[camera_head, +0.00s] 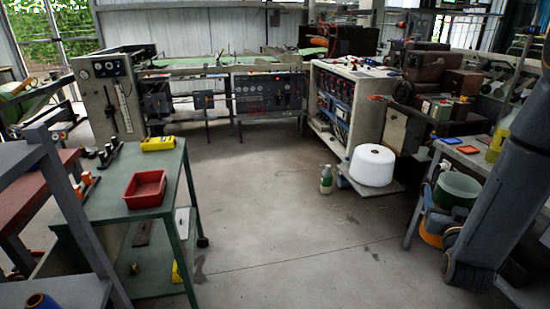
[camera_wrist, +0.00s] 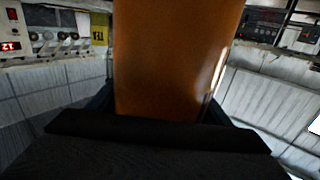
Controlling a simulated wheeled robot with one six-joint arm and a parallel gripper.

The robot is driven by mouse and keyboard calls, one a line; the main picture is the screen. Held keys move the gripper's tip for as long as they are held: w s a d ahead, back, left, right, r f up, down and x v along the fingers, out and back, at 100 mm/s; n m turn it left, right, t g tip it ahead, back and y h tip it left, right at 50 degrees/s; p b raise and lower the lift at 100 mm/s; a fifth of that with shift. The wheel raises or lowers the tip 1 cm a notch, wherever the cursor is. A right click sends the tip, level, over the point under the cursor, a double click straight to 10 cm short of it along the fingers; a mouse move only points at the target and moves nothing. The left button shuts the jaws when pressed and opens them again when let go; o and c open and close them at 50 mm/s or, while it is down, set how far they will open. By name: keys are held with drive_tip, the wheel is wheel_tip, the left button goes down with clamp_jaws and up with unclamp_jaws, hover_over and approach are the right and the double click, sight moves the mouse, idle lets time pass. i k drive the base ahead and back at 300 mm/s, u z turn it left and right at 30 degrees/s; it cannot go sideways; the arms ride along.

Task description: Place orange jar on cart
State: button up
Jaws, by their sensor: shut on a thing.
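The orange jar (camera_wrist: 175,60) fills the middle of the wrist view, large and close, with a glossy orange-brown side. My gripper (camera_wrist: 160,108) is shut on it, with dark jaw parts showing at both sides of its lower end. The jar's far end is cut off by the top of the frame. The green cart (camera_head: 118,196) stands at the left in the head view, with a lower shelf and a caster. My arm is at the right edge of the head view, well apart from the cart. I cannot make out my gripper or the held jar there.
A red tray (camera_head: 146,189) and a yellow object (camera_head: 158,143) sit on the cart's top. A grey rack (camera_head: 62,200) stands at its near left. The floor (camera_head: 270,210) between cart and right side is clear. A white spool (camera_head: 372,165) and a bottle (camera_head: 326,179) stand beyond.

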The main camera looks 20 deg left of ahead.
sight(154, 167)
drive_tip(key=u, duration=0.4)
drive_tip(key=i, duration=0.45)
drive_tip(key=u, duration=1.3)
drive_tip(key=i, duration=1.5)
drive_tip(key=u, duration=0.15)
